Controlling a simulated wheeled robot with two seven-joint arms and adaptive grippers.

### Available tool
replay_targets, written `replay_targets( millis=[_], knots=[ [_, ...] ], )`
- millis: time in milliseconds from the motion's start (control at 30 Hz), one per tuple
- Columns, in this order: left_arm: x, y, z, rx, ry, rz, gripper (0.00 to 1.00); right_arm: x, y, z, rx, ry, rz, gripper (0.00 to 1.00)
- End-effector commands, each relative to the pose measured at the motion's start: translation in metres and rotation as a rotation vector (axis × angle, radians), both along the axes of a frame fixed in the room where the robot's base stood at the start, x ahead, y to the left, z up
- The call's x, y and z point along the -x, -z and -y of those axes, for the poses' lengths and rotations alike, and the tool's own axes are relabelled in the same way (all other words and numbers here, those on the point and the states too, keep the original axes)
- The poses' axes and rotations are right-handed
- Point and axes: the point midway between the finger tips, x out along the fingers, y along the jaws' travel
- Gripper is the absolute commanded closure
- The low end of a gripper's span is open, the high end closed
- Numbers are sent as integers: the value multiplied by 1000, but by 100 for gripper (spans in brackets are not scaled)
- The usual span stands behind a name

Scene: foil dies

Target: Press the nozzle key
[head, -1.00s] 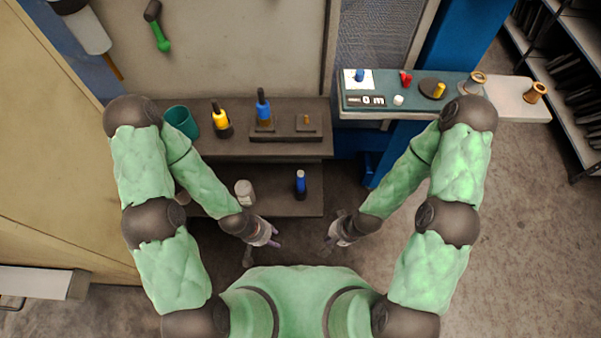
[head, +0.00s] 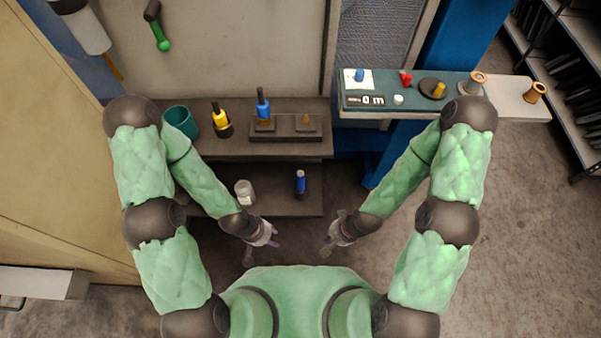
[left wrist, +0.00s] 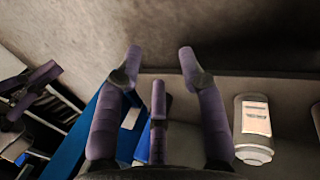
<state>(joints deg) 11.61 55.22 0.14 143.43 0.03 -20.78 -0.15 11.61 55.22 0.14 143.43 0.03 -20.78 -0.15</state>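A teal control panel (head: 420,101) stands at the upper right. It carries a blue key (head: 360,75) on a white label, a red control (head: 406,79), a white button (head: 398,99), a dark round dial with a yellow knob (head: 439,90) and a small display (head: 366,100). I cannot tell which one is the nozzle key. My left gripper (head: 266,244) is open and empty, low in the middle, far from the panel; its spread purple fingers show in the left wrist view (left wrist: 158,75). My right gripper (head: 331,245) hangs beside it, seemingly open and empty, below the panel.
A white jar (head: 245,190) and another blue bottle (head: 300,183) stand on the lower shelf. Copper-coloured spools (head: 535,93) stand right of the panel.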

Motion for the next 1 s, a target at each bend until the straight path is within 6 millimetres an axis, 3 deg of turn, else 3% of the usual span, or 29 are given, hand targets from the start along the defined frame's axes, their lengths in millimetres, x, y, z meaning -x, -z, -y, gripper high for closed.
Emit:
replay_targets(
  millis=[67, 200, 1000],
  knots=[
    [0, 0, 0, 0, 0, 0, 66, 0, 0, 0, 0, 0, 0, 100],
    [0, 0, 0, 0, 0, 0, 100, 0, 0, 0, 0, 0, 0, 100],
    [0, 0, 0, 0, 0, 0, 100, 0, 0, 0, 0, 0, 0, 100]
  ],
)
